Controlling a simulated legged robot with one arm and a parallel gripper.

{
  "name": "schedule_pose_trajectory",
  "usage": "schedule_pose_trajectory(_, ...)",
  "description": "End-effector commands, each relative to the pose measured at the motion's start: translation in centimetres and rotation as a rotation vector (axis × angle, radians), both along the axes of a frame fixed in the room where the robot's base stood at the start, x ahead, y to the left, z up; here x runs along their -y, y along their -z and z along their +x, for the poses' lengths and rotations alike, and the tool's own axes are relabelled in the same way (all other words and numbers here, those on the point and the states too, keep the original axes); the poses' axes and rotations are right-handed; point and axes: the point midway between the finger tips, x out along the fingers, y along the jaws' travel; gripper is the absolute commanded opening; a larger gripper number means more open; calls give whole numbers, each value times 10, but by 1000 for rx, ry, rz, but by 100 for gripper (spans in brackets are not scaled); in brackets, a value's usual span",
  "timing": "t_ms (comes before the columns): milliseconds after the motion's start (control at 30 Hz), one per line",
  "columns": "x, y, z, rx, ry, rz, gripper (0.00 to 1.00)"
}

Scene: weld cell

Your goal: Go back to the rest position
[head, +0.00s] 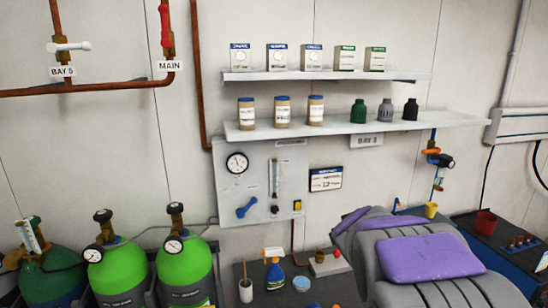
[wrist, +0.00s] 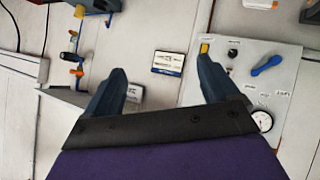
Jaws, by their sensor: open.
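My gripper (wrist: 165,88) shows in the wrist view with its two dark blue fingers spread apart. Nothing is between the fingers. Beyond them is the pale wall with a small white and blue sign (wrist: 168,62). The gauge panel (wrist: 285,75) is partly behind the right finger. The wrist picture looks turned upside down. In the head view my grey and purple arm fills the lower right, and its gripper is hidden from that side.
Two shelves hold several boxes (head: 312,57) above and jars and bottles (head: 282,112) below. Green cylinders (head: 184,265) stand at the lower left. A red cup (head: 485,222) stands on the right bench.

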Motion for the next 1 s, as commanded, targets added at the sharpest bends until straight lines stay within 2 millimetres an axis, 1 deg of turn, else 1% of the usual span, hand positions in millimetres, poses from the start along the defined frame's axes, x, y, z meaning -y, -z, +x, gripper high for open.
schedule_pose_trajectory(33,8,11,-29,-51,50,9,88)
schedule_pose_trajectory(67,12,19,-46,-88,78,15,88)
schedule_pose_trajectory(100,17,30,-70,-143,114,24,88)
schedule_pose_trajectory(167,20,45,-106,-222,160,45,88)
schedule_pose_trajectory(200,21,57,-132,-280,188,61,88)
schedule_pose_trajectory(267,19,74,-170,-367,219,85,88)
schedule_pose_trajectory(300,16,83,-195,-422,235,103,88)
schedule_pose_trajectory(367,10,100,-233,-511,253,131,88)
schedule_pose_trajectory(400,5,110,-259,-572,263,149,88)
schedule_pose_trajectory(467,-5,123,-296,-658,267,179,88)
schedule_pose_trajectory(500,-13,132,-320,-715,265,198,88)
schedule_pose_trajectory(567,-24,143,-355,-796,258,229,88)
schedule_pose_trajectory(600,-32,149,-376,-849,252,246,88)
schedule_pose_trajectory(700,-48,160,-418,-950,231,283,88)
schedule_pose_trajectory(800,-59,166,-446,-1023,213,308,88)
schedule_pose_trajectory(900,-64,168,-459,-1054,203,320,88)
schedule_pose_trajectory(1000,-65,168,-460,-1057,201,321,88)
